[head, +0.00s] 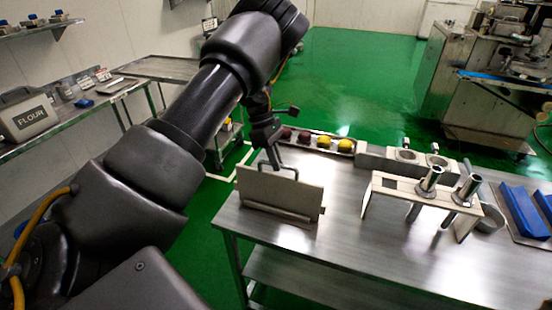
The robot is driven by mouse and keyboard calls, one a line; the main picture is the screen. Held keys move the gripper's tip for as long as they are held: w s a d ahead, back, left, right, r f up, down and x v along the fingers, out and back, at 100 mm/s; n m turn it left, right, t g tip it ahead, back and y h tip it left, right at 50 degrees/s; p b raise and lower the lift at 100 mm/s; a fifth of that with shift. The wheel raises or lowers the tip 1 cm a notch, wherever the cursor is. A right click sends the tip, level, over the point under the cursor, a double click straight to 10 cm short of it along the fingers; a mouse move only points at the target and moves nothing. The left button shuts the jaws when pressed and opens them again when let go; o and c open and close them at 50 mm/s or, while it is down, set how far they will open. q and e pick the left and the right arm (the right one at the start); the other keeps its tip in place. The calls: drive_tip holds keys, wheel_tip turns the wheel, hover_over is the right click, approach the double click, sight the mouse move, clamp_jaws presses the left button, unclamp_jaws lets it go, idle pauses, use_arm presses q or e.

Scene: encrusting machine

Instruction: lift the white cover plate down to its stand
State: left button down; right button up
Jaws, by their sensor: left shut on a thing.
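The white cover plate (278,192) stands nearly upright at the near left of the steel table, with a dark handle (290,171) at its top edge. Its lower edge is at the low metal stand (282,216); I cannot tell whether it rests fully in it. My left gripper (279,164) is directly above the plate, shut on its handle. The gripper's fingertips are small and partly blend with the handle. My right gripper is not in view.
On the steel table (345,255), a tray (346,153) of dark and yellow balls lies behind the plate. A pale bracket with metal tubes (418,190) stands to the right. Blue pieces (523,211) lie at the far right. The table's front middle is clear.

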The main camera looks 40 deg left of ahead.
use_arm(q)
drive_tip(key=shift+r, duration=0.1)
drive_tip(key=c, duration=1.2)
unclamp_jaws()
drive_tip(key=shift+p+v, duration=2.8)
drive_tip(key=shift+v, duration=0.95)
drive_tip(key=shift+s, duration=0.1)
